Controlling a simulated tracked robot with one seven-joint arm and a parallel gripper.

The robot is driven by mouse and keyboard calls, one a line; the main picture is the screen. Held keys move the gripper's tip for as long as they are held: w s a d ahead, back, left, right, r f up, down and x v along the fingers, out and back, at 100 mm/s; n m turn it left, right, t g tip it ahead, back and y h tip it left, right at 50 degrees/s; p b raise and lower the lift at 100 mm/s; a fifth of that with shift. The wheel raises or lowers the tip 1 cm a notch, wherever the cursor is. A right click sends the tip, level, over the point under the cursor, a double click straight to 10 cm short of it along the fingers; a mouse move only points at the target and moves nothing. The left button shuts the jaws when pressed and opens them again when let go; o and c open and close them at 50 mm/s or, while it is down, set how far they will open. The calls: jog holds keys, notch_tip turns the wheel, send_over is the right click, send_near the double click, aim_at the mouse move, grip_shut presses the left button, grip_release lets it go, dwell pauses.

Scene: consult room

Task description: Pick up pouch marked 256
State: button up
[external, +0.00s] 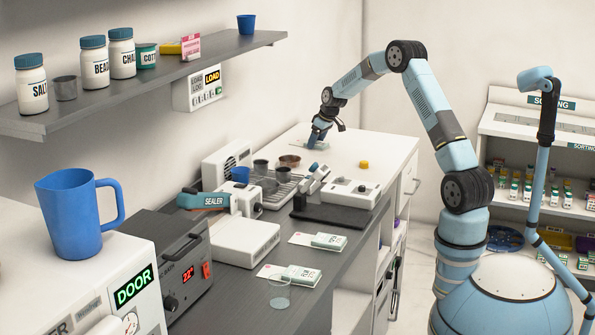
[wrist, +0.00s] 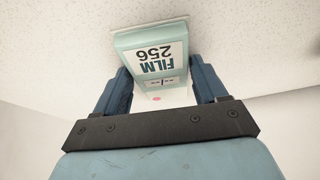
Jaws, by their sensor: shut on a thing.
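In the wrist view, a pale teal pouch (wrist: 155,62) with a white label reading "FILM 256" sits between the two dark blue fingers of my gripper (wrist: 162,88). The label appears upside down. My gripper is shut on the pouch's sides. In the external view, my gripper (external: 318,137) points down at the far end of the white counter, and the pouch (external: 309,143) shows as a small pale shape beneath it. I cannot tell whether the pouch touches the surface. A white card with a pink mark shows behind the pouch in the wrist view.
Two other pouches (external: 328,241) (external: 303,275) lie on white cards on the grey counter. A yellow knob or cap (external: 364,164), a white device (external: 345,192), a dark mat (external: 331,216) and a rack with metal cups (external: 270,184) stand nearer. A shelf (external: 150,85) runs above left.

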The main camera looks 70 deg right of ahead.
jog(key=shift+c, duration=1)
jog(key=shift+r, duration=0.1)
